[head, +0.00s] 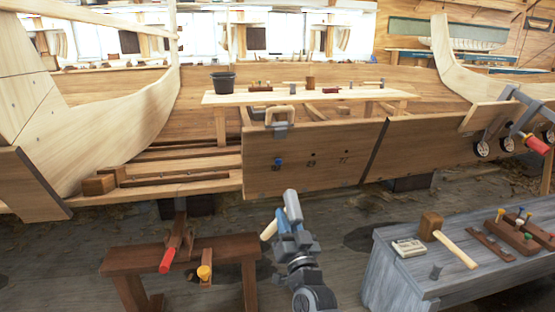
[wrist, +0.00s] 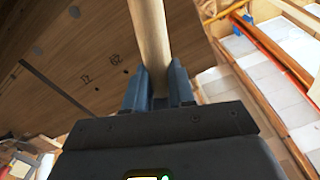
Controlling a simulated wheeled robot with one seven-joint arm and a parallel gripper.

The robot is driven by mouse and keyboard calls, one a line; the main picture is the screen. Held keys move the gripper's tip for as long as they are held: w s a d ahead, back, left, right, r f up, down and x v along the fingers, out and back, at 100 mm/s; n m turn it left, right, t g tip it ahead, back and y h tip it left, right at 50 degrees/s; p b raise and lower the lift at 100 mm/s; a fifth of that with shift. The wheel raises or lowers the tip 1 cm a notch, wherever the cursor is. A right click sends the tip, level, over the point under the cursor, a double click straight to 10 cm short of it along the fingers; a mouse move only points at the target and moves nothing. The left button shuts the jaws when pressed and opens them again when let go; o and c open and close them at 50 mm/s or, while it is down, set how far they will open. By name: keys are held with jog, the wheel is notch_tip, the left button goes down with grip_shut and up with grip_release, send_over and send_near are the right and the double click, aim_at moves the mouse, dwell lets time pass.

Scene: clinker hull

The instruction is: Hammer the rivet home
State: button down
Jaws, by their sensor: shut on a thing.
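My gripper (head: 281,222) is shut on a pale wooden handle, which runs up between the two blue-grey fingers in the wrist view (wrist: 149,40). The handle's far end and any tool head lie outside the wrist view. In the head view a short pale wooden end (head: 268,231) sticks out left of the fingers; a grey cylindrical piece (head: 292,205) rises above them, and I cannot tell whether it is a hammer head. A small blue stud (head: 278,162), possibly the rivet, sits on the hull plank (head: 262,180). My gripper is below it and apart from the plank.
Dark marks (head: 311,162) lie right of the stud. A wooden mallet (head: 450,240) and other tools rest on the grey bench (head: 385,255) at right. A brown trestle (head: 130,258) stands at left. A clamp handle (head: 537,145) projects at far right.

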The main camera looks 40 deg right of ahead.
jog(key=shift+w+r, duration=0.1)
jog(key=shift+r, duration=0.1)
jog(key=shift+w+d+r+y+p, duration=0.2)
jog(key=shift+w+r+y+p, duration=0.15)
jog(key=shift+p, duration=0.7)
jog(key=shift+w+d+r+n+g+y+p, duration=0.15)
jog(key=shift+d+n+g+y+p, duration=0.15)
jog(key=shift+p, duration=0.5)
jog(key=r+x, duration=0.1)
jog(key=x, duration=0.9)
jog(key=v, duration=0.3)
jog(key=f+v, duration=0.1)
jog(key=v, duration=0.6)
jog(key=shift+w+a+f, duration=0.1)
jog(key=shift+a+f, duration=0.1)
jog(key=shift+d+r, duration=0.1)
jog(key=shift+r, duration=0.1)
jog(key=shift+f, duration=0.1)
jog(key=shift+f, duration=0.25)
